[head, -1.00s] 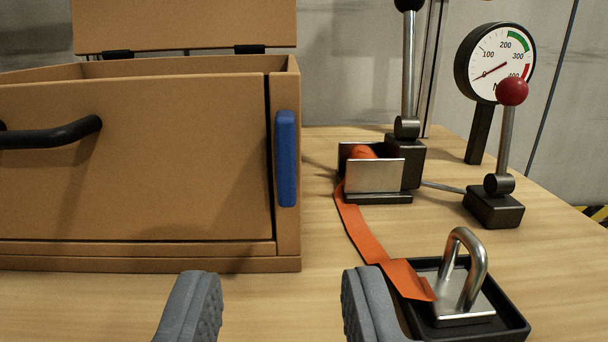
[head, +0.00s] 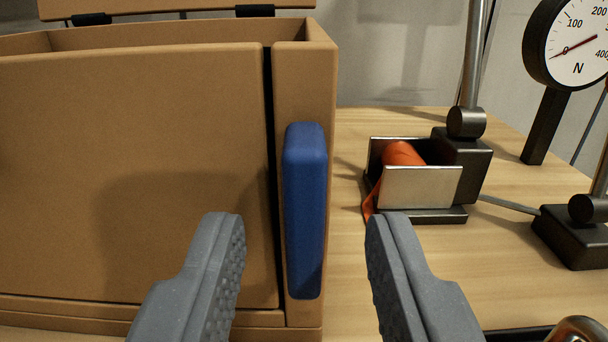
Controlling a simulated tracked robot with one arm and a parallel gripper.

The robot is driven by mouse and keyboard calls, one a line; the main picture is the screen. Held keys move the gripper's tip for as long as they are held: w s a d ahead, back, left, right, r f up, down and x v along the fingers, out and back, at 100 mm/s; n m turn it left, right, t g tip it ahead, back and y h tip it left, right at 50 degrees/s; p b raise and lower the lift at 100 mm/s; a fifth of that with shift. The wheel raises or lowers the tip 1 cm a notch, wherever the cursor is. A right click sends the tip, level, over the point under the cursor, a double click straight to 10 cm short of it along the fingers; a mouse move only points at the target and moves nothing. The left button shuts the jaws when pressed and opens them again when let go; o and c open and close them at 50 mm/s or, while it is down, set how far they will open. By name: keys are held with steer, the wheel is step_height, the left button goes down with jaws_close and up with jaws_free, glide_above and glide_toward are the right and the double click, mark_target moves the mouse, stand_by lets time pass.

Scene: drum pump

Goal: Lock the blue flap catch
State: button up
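The blue flap catch (head: 305,205) is an upright blue bar on the right end post of the brown box (head: 328,110). It stands vertical beside the dark gap at the flap's (head: 130,170) right edge and does not cross onto the flap. My gripper (head: 306,225) is open, with one grey finger left of the catch and one right of it. The catch shows between the fingers; whether either finger touches it I cannot tell, but both look nearer to the camera. The flap looks upright against the box front.
Right of the box are a metal holder (head: 420,187) with an orange roll (head: 403,154), a lever base (head: 465,155), a dial gauge (head: 575,42) and another lever base (head: 580,235). A metal shackle (head: 580,330) shows at the bottom right. The box lid (head: 180,8) is raised.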

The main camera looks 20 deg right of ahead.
steer(key=shift+x, duration=1.15)
jaws_close()
